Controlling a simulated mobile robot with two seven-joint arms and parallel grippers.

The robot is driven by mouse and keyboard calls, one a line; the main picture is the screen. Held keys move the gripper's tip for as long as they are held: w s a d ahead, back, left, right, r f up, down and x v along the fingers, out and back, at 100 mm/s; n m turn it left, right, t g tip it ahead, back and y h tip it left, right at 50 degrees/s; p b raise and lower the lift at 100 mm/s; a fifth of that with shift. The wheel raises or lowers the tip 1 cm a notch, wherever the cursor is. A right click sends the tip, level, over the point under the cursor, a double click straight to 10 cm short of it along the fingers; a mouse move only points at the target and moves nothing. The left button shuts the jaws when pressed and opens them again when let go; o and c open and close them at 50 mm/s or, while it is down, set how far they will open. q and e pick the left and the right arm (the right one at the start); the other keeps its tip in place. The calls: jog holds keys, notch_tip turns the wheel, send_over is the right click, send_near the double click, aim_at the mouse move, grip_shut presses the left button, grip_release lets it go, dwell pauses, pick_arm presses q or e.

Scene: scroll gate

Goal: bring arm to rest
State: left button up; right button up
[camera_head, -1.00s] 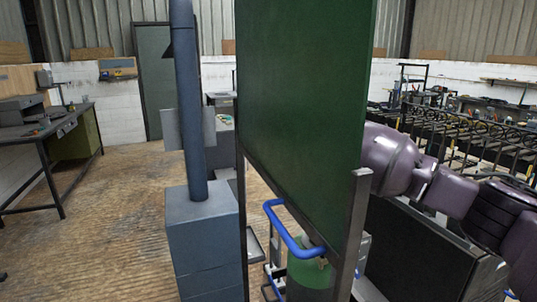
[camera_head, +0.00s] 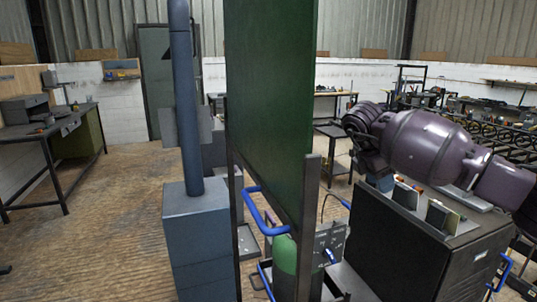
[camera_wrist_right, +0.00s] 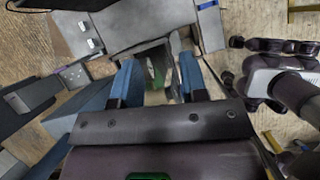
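My right arm comes in from the right in the head view, its purple links reaching left above a dark cabinet. My right gripper (camera_head: 380,182) is at the far end of that arm, mostly hidden by its dark wrist; only a small blue part shows below. In the right wrist view, the two blue fingers of the right gripper (camera_wrist_right: 160,78) stand apart with nothing held between them.
A tall green panel (camera_head: 270,100) in a dark frame stands close ahead, left of the arm. A dark cabinet (camera_head: 415,250) is below the arm. A blue-grey pillar machine (camera_head: 198,235) stands left of the panel. Wooden floor (camera_head: 110,220) lies open farther left.

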jog(key=d+r+m, duration=0.2)
jog(key=d+r, duration=0.2)
jog(key=d, duration=0.6)
jog(key=s+a+f+n+t+y, duration=0.1)
jog(key=s+a+f+n+y, duration=0.1)
jog(key=s+a+f+y, duration=0.5)
jog(key=s+a+f+n+y, duration=0.1)
jog(key=s+f+n+y, duration=0.2)
jog(key=f, duration=0.7)
jog(key=s+a+f+n+t+y, duration=0.1)
jog(key=s+a+f+y, duration=0.3)
jog(key=f+y, duration=0.4)
jog(key=s+d+f+m+t+h, duration=0.4)
jog(key=s+d+f+m+h, duration=0.3)
jog(key=s+d, duration=0.45)
jog(key=s+d+f+m+t+h, duration=0.3)
jog(key=s+d+f+m+h, duration=0.35)
jog(key=s+d, duration=0.5)
jog(key=a+f+m, duration=0.2)
jog(key=a+m, duration=0.2)
jog(key=a, duration=0.6)
jog(key=a+f+m+t, duration=0.1)
jog(key=a+f+m, duration=0.2)
jog(key=a, duration=0.7)
jog(key=shift+f+m, duration=0.3)
jog(key=shift+m, duration=0.85)
jog(key=shift+s, duration=0.1)
